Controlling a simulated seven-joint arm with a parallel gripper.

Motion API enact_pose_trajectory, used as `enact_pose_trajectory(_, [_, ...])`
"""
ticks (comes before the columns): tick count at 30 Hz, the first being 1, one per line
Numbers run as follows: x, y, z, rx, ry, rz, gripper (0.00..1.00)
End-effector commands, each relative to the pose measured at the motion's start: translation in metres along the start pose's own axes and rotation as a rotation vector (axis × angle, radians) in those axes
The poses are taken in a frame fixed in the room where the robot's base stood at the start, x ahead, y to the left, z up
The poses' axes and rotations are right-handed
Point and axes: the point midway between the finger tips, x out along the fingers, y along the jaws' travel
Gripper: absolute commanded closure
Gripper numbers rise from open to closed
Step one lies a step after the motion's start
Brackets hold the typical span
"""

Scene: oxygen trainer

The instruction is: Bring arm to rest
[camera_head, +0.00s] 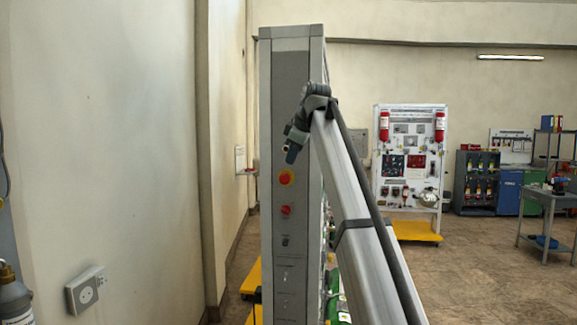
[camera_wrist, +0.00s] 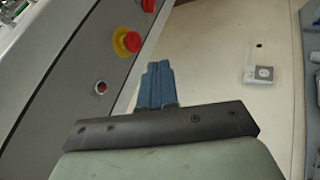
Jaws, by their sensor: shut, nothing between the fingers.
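My gripper (camera_head: 291,154) is at the end of my raised arm, in front of the upper part of a tall grey panel column in the head view. It points down and a little left. In the wrist view its two blue fingers (camera_wrist: 158,66) are together with nothing between them. The grey column (camera_head: 290,70) carries a yellow-and-red button (camera_head: 286,178), just below the gripper in the head view. This button also shows in the wrist view (camera_wrist: 128,42), left of the fingertips. A red knob (camera_head: 286,211) sits lower on the column.
A plain wall (camera_head: 110,150) with a socket box (camera_head: 88,291) is at the left. A white display board (camera_head: 409,160) with red cylinders stands on a yellow base behind. Cabinets (camera_head: 475,183) and a table (camera_head: 550,202) are at the far right. Open floor lies between.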

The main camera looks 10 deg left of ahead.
Motion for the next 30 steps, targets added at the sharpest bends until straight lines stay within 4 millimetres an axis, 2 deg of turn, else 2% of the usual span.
enact_pose_trajectory(6, [-0.011,0.000,0.000,0.000,0.001,0.001,1.00])
enact_pose_trajectory(18, [-0.011,-0.001,0.000,0.018,0.001,0.000,1.00])
enact_pose_trajectory(23, [-0.011,0.002,-0.002,0.147,0.009,0.012,1.00])
enact_pose_trajectory(30, [-0.011,0.012,-0.002,0.436,0.049,0.090,1.00])
